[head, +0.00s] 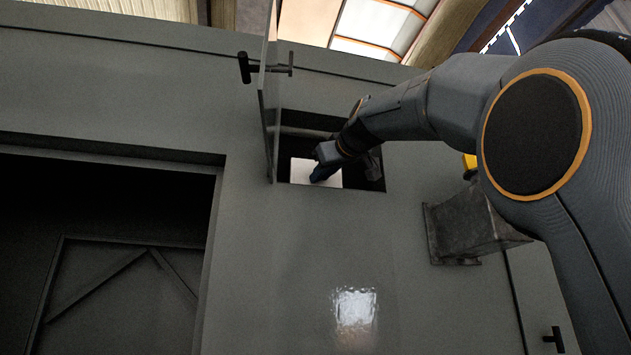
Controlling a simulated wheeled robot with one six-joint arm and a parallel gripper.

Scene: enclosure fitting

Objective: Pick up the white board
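The white board (301,171) shows as a pale flat patch inside a small square opening in the grey cabinet wall, at the picture's centre. My gripper (322,176) is at the opening, in front of the board's right part, and covers some of it. The fingertips look dark blue and are small and dim. I cannot tell whether they touch the board, or whether they are open or shut.
A thin hinged door (268,100) with a black handle (245,67) stands open at the opening's left edge. A grey metal box (470,222) juts from the wall at right. A large dark doorway (110,240) is at lower left.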

